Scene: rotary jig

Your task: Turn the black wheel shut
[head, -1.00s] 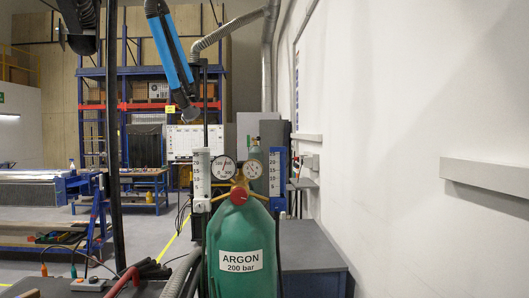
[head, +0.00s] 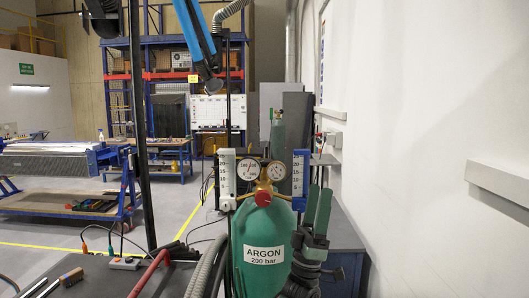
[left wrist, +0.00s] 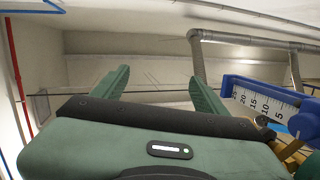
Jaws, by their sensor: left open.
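A green argon cylinder (head: 265,252) stands upright, with a red round knob (head: 263,198) and brass fittings on top. Two round gauges, a left one (head: 248,170) and a right one (head: 276,171), sit above the knob. I cannot make out a black wheel in either view. My left gripper (head: 319,192) points up just right of the cylinder, its green fingers apart and empty; the fingers also show in the left wrist view (left wrist: 158,86). A blue-framed flow scale (head: 299,175) stands left of the fingers; in the left wrist view it is at the right (left wrist: 262,103). My right gripper is out of view.
A white flow tube (head: 227,178) stands left of the gauges. A grey bench (head: 345,232) is behind the gripper, along the white wall (head: 430,120). A grey hose (head: 207,268) runs left of the cylinder. A blue extraction arm (head: 192,28) hangs above.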

